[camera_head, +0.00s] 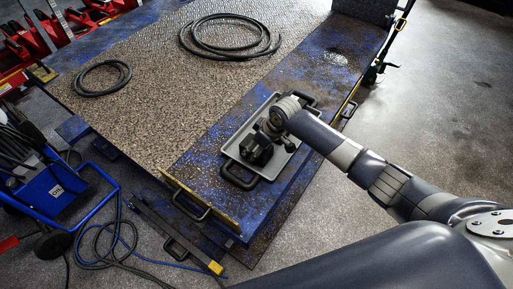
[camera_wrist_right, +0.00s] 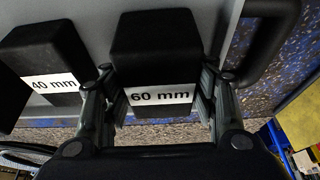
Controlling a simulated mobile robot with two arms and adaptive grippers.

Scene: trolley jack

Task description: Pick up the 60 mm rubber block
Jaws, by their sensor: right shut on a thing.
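The 60 mm rubber block (camera_wrist_right: 156,62) is black with a white "60 mm" label and shows in the right wrist view, between the two fingers of my right gripper (camera_wrist_right: 160,95). The gripper is shut on it, one finger on each side. A black block labelled 40 mm (camera_wrist_right: 45,70) is to the left of it. In the head view my right gripper (camera_head: 262,143) is over the grey tray (camera_head: 277,172), and the dark blocks below it are partly hidden. I cannot tell whether the block touches the tray. My left gripper is not in view.
The tray with black handles (camera_head: 238,178) lies on the worn blue platform (camera_head: 215,195). Black hose coils (camera_head: 230,50) lie farther back. A blue trolley (camera_head: 55,190) with cables stands at left, and red jacks (camera_head: 25,45) stand at the upper left. Floor at right is clear.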

